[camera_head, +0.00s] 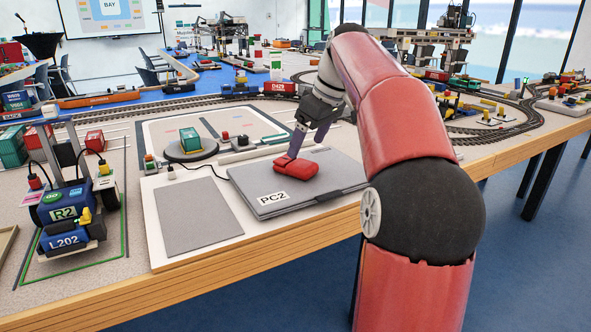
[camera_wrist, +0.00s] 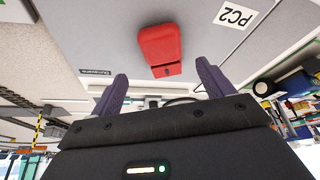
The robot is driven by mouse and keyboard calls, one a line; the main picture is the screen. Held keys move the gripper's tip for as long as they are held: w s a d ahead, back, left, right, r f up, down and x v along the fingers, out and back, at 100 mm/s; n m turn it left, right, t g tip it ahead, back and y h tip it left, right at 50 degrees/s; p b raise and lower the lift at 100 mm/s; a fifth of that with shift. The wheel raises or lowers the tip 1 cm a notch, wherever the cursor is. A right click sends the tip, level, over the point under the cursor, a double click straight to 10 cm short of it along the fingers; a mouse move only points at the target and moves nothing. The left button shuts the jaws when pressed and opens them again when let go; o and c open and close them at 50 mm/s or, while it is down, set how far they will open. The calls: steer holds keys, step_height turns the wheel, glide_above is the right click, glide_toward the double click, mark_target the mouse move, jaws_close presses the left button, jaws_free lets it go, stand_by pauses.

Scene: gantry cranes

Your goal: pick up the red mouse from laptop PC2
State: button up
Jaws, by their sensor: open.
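The red mouse (camera_head: 296,168) lies on the closed grey lid of laptop PC2 (camera_head: 330,175), toward its back left part. In the wrist view the mouse (camera_wrist: 160,48) sits ahead of the fingertips, roughly centred between them, on the grey lid (camera_wrist: 100,40) with the PC2 label to its right. My gripper (camera_head: 308,138) hangs over the lid just behind the mouse in the head view. In the wrist view my gripper (camera_wrist: 163,80) is open, with its two dark fingers wide apart and nothing between them.
A grey mat on a white board (camera_head: 197,215) lies left of the laptop. A small green container on a round turntable (camera_head: 190,142) stands behind it. The table's wooden front edge (camera_head: 250,262) runs close to the laptop.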

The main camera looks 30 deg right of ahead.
mark_target(298, 162)
steer(key=x, duration=0.3)
steer(key=b+x, duration=0.1)
steer(key=x, duration=0.1)
steer(key=shift+a+f, duration=0.3)
steer(key=shift+f, duration=0.05)
steer(key=c, duration=1.1)
steer(key=shift+r, duration=0.2)
